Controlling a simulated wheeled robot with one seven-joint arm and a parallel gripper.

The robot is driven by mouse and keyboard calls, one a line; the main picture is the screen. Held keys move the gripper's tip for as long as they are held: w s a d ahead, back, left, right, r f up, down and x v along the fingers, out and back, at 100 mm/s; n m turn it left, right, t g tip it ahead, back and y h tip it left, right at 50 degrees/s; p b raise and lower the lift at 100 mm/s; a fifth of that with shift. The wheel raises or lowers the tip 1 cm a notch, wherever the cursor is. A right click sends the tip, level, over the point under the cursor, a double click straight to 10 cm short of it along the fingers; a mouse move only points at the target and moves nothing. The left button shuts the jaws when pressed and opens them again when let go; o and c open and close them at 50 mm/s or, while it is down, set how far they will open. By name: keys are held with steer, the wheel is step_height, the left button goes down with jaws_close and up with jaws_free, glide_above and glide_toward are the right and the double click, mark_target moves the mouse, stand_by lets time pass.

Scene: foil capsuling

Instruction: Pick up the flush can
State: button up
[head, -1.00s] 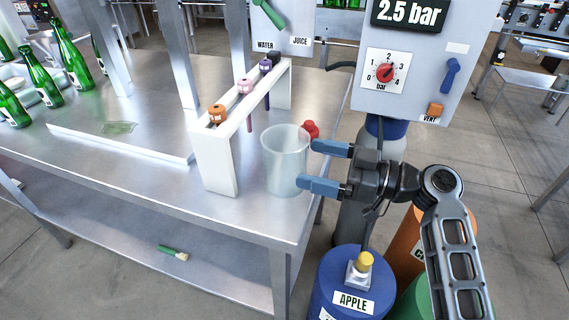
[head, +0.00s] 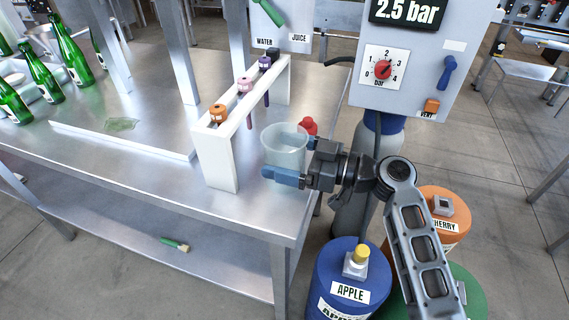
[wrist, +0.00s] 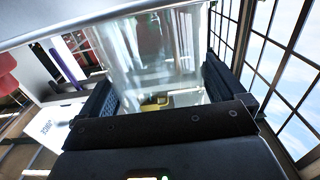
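The flush can appears to be the translucent cup (head: 284,148) on the steel table beside the white rack. My gripper (head: 290,158) reaches in from the right with one blue finger on the near side of the can and one on the far side. The near finger covers the can's lower part, so I cannot see its base. In the wrist view the can (wrist: 155,60) sits between the two dark fingers of my gripper (wrist: 160,88). The finger gap looks as wide as before. I cannot tell whether the pads touch the can.
The white rack (head: 218,160) with coloured stoppers stands just left of the can. A red object (head: 308,126) is behind it. The blue APPLE drum (head: 350,290) and orange drum (head: 444,210) stand below my arm. The grey pressure panel (head: 410,60) rises behind.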

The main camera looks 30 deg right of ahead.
steer(key=c, duration=0.3)
steer(key=shift+r, duration=0.15)
steer(key=shift+c, duration=0.2)
